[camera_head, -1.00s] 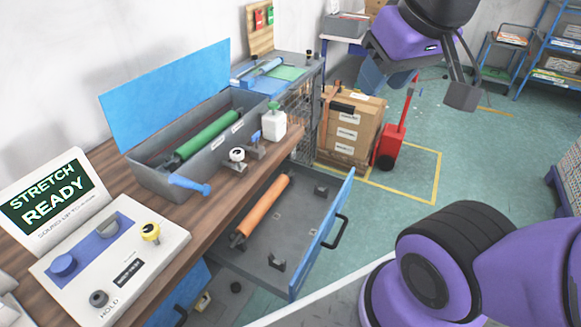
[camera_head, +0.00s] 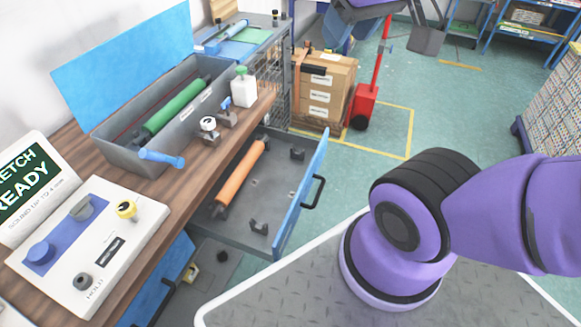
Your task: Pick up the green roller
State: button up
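The green roller (camera_head: 177,105) lies inside a long grey open-topped box (camera_head: 125,158) on the wooden bench, with the blue lid standing open behind it. A dark shaft end shows at its near end. My gripper (camera_head: 428,40) is at the top right, only partly in view, well apart from the roller and over the floor side. One dark finger shows; the other is cut off or hidden, so I cannot tell its opening. An orange roller (camera_head: 240,172) lies in the open drawer below the bench.
A blue handle (camera_head: 162,158) sticks out at the box's near end. Small clamps (camera_head: 209,127) and a white bottle (camera_head: 243,88) stand beside the box. The open drawer (camera_head: 285,205) juts from the bench. A control panel (camera_head: 90,245) is at left; cartons (camera_head: 322,90) stand behind.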

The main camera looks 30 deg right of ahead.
aim_at(155, 125)
jog(key=i+l+u, duration=0.1)
jog(key=l+u, duration=0.45)
jog(key=u, duration=0.2)
jog(key=l+u, duration=0.35)
jog(key=i+j, duration=0.05)
